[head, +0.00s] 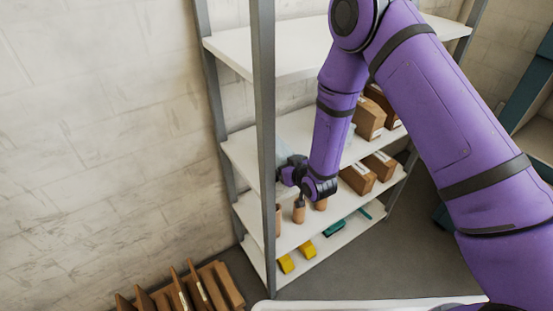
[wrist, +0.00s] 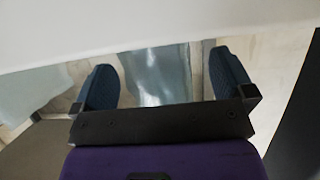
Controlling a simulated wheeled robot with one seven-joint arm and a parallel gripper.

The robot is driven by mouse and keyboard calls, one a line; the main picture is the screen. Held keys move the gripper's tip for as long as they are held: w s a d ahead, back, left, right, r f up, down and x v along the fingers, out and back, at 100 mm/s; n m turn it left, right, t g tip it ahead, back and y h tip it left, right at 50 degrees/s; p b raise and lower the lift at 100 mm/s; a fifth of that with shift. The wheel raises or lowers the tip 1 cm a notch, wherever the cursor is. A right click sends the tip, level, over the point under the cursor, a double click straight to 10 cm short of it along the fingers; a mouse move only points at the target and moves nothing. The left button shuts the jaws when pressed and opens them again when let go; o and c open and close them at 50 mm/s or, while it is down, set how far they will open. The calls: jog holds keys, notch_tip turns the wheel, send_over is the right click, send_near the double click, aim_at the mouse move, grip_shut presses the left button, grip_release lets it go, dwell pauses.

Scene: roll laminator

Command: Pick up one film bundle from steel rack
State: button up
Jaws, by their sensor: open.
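The steel rack (head: 262,120) has grey posts and several white shelves. A pale blue, see-through film bundle (head: 293,130) is on its middle shelf, partly hidden behind my arm. In the wrist view a film bundle (wrist: 160,75) shows in the gap between my fingers, touching neither finger as far as I can see. A second piece of film (wrist: 32,90) shows left of the left finger. My gripper (head: 288,170) is at the rack, close to the film at middle shelf height. In the wrist view my gripper (wrist: 163,68) is open with nothing gripped.
A white shelf surface (wrist: 150,25) crosses the top of the wrist view. Brown boxes (head: 368,118) stand right of my forearm. Tan cylinders (head: 299,211) stand below my gripper. Yellow items (head: 287,264) are on the bottom shelf. A wooden rack (head: 185,290) is on the floor.

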jog(key=shift+c, duration=0.5)
jog(key=c, duration=0.9)
jog(key=shift+o, duration=0.2)
jog(key=shift+r, duration=0.15)
